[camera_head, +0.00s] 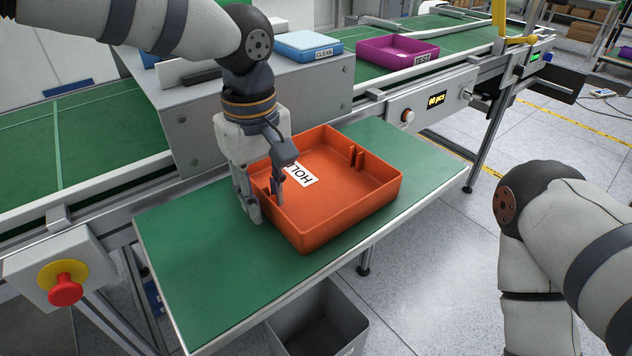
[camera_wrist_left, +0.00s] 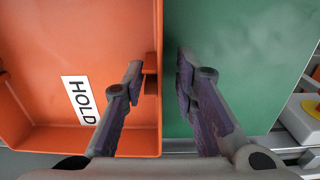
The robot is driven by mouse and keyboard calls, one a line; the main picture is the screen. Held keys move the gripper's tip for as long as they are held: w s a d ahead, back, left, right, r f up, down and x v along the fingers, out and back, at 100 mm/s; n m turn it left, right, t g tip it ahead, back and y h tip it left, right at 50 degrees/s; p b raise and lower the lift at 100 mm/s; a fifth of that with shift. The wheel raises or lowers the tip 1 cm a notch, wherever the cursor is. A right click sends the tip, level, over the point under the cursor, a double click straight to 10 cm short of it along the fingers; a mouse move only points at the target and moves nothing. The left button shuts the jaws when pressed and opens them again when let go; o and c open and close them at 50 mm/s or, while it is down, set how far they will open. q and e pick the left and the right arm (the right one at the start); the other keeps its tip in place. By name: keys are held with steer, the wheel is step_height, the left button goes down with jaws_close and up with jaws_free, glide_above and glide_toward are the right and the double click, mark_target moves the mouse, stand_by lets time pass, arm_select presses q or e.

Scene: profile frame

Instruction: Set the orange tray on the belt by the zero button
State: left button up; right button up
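The orange tray (camera_head: 335,207), with a HOLD label inside, lies on the green side table (camera_head: 200,285). My left gripper (camera_head: 264,208) is at the tray's left wall. In the left wrist view, the open fingers (camera_wrist_left: 160,85) straddle the tray wall (camera_wrist_left: 160,40), one inside the tray and one outside, with gaps to the wall. The green belt (camera_head: 455,48) runs behind the table. A small round button (camera_head: 407,116) sits beside a display on the belt's front side; it looks like the zero button. My right arm shows at the right, but its gripper is out of view.
A purple tray (camera_head: 397,52) and a blue CLEAN tray (camera_head: 307,44) stand at the back. A grey housing (camera_head: 290,95) rises over the belt behind my left gripper. A red emergency stop (camera_head: 66,288) is at the lower left. A grey bin (camera_head: 318,320) stands below the table.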

arm_select(q)
jaws_close()
steer(key=shift+r, duration=0.1)
